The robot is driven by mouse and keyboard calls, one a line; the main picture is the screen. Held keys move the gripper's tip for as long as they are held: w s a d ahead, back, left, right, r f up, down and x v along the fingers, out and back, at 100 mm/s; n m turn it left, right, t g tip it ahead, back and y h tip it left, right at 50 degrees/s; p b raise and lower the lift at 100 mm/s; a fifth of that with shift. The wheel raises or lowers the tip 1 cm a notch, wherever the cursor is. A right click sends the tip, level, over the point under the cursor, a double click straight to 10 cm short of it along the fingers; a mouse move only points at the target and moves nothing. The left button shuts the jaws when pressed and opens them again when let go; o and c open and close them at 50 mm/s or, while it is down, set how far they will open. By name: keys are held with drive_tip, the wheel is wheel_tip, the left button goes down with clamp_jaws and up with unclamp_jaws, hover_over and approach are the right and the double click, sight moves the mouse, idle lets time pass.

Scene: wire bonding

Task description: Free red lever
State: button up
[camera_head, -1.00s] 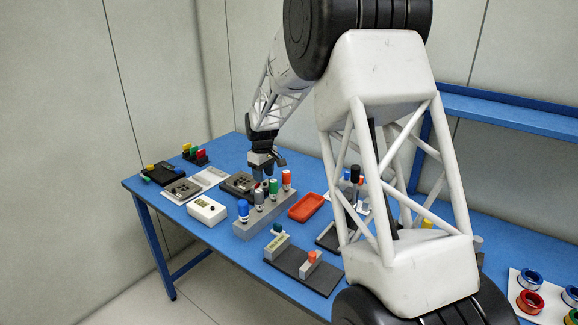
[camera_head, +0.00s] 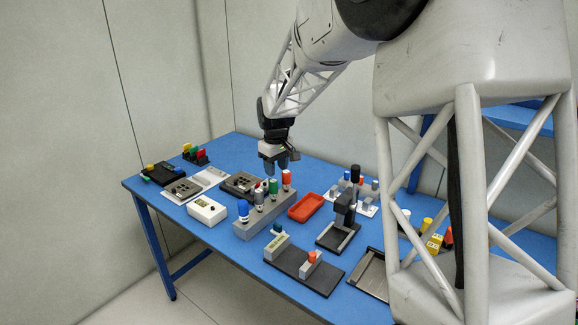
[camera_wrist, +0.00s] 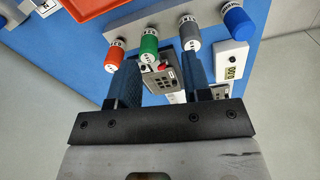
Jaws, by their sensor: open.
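My gripper (camera_head: 277,166) is open and empty, pointing down above the grey block of capped tools in the head view. In the wrist view my two fingers (camera_wrist: 160,66) stand apart. A grey device (camera_wrist: 158,80) with a small red part (camera_wrist: 163,67) shows beyond and between them, not touched. In the head view a dark device (camera_head: 240,185) sits behind the tool block. A red upright piece (camera_head: 202,155) stands beside green and yellow ones on a dark base at the far left corner. I cannot tell for certain which red part is the lever.
The grey tool block (camera_head: 262,216) holds blue, grey, green and red-orange capped tools close below my gripper. A red tray (camera_head: 306,207) lies right of it. A white box with a display (camera_head: 207,210) stands left. A black stand (camera_head: 343,215) rises at the right.

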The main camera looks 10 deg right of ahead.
drive_tip(key=s+d+r+m, duration=0.1)
drive_tip(key=s+d+r, duration=0.1)
drive_tip(key=s+r, duration=0.3)
drive_tip(key=shift+s+d, duration=0.35)
drive_tip(key=shift+s, duration=1.5)
drive_tip(key=shift+w+f, duration=0.1)
drive_tip(key=n+g+h, duration=0.3)
drive_tip(key=g, duration=0.1)
hover_over(259, 183)
drive_tip(key=w+a, duration=0.2)
wheel_tip(259, 183, down, 11)
drive_tip(key=shift+a, duration=0.1)
drive_tip(key=shift+f, duration=0.15)
drive_tip(key=shift+x, duration=3.8)
drive_tip(key=shift+w, duration=0.1)
clamp_jaws()
